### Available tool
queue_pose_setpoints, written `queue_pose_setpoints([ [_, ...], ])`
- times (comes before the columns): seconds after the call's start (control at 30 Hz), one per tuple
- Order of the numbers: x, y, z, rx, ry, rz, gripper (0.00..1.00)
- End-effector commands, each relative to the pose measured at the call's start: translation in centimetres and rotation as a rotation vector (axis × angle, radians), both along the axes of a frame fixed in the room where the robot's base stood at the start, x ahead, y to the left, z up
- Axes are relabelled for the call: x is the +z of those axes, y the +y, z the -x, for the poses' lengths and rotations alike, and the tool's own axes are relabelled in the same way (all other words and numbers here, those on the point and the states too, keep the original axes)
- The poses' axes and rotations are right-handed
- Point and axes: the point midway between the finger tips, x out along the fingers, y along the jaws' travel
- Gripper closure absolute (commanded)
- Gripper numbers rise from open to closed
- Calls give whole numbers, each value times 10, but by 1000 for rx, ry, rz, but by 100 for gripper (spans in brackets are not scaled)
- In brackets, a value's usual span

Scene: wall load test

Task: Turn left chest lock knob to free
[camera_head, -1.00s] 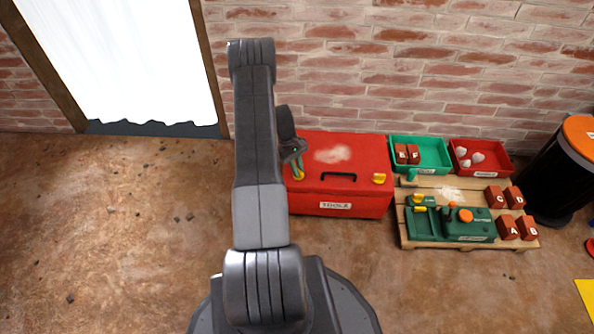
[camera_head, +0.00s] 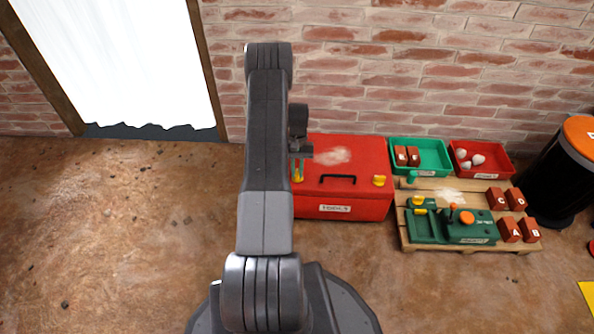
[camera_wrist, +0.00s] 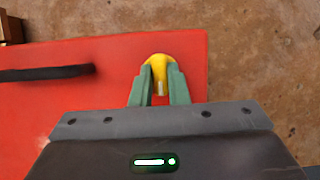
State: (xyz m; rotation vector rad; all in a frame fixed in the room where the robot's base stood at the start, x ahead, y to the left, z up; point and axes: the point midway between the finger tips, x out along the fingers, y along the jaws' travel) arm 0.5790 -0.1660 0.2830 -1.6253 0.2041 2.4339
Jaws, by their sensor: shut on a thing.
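The red tool chest (camera_head: 362,200) stands on the floor against the brick wall, lid shut. Its right lock knob (camera_head: 379,181) is yellow and in plain sight. My gripper (camera_head: 298,176) is at the left front of the chest, partly hidden by my arm in the head view. In the wrist view, the green fingers of my gripper (camera_wrist: 160,84) are shut on the yellow left lock knob (camera_wrist: 158,63), one on each side. The knob's rounded top and a pale mark show between them. Its lower part is hidden, and I cannot tell its lock state.
A black handle (camera_head: 338,179) is on the chest. To the right are a pallet (camera_head: 423,247) with a green machine (camera_head: 470,232) and several lettered blocks, a green tray (camera_head: 436,172) and a red tray (camera_head: 504,171). Floor left of the chest is clear.

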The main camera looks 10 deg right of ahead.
Motion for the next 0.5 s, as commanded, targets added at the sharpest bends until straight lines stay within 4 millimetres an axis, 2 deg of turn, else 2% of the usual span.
queue_pose_setpoints([
  [0.5,0,0,0,-48,-1,0,100],
])
